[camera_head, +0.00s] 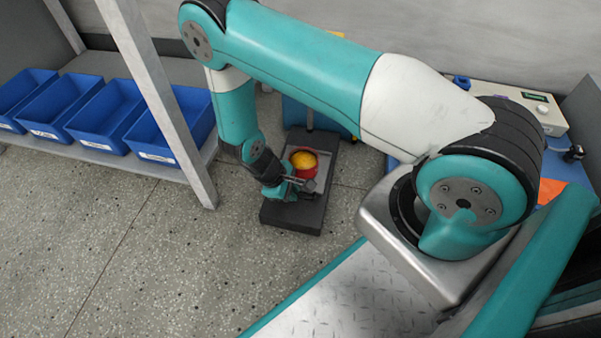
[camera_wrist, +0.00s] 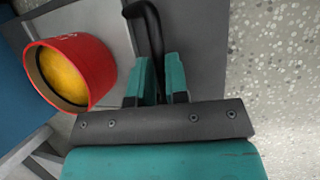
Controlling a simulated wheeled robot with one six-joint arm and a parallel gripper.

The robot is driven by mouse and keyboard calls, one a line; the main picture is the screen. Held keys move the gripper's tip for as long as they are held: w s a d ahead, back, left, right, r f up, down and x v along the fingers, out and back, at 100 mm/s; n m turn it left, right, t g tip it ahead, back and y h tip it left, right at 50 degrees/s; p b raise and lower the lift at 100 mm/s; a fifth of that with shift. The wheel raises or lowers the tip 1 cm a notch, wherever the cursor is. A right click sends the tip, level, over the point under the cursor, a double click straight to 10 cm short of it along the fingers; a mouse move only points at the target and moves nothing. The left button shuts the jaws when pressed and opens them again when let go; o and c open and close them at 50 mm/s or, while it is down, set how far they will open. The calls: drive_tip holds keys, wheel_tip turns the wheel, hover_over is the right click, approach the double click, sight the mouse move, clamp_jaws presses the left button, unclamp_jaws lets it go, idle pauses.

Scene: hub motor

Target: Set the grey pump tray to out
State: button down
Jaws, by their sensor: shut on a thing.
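The light grey tray (camera_wrist: 115,35) carries a red round container (camera_wrist: 88,72) with a yellow inside, which also shows in the head view (camera_head: 304,161). The tray lies over a dark grey base (camera_head: 292,216) on the floor. A black bent handle (camera_wrist: 146,22) runs from the tray side into my gripper (camera_wrist: 160,75). The two teal fingers are closed around the handle. In the head view my gripper (camera_head: 296,188) is low over the near part of the base, beside the red container. My wrist hides part of the tray there, so its exact position is hard to tell.
Several blue bins (camera_head: 110,108) stand on a low shelf (camera_head: 125,155) at the left, with a grey post (camera_head: 160,95) close by. A light bench unit (camera_head: 520,105) stands at the right. The speckled floor (camera_head: 150,260) at the front left is clear.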

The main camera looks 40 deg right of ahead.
drive_tip(key=s+a+p, duration=0.3)
drive_tip(key=s+a, duration=0.3)
drive_tip(key=a, duration=0.2)
drive_tip(key=shift+s, duration=0.2)
drive_tip(key=shift+a, duration=0.15)
drive_tip(key=c, duration=1.2)
unclamp_jaws()
drive_tip(key=shift+o, duration=0.4)
drive_tip(key=p+v, duration=0.8)
drive_tip(key=v, duration=0.9)
drive_tip(key=shift+r, duration=0.2)
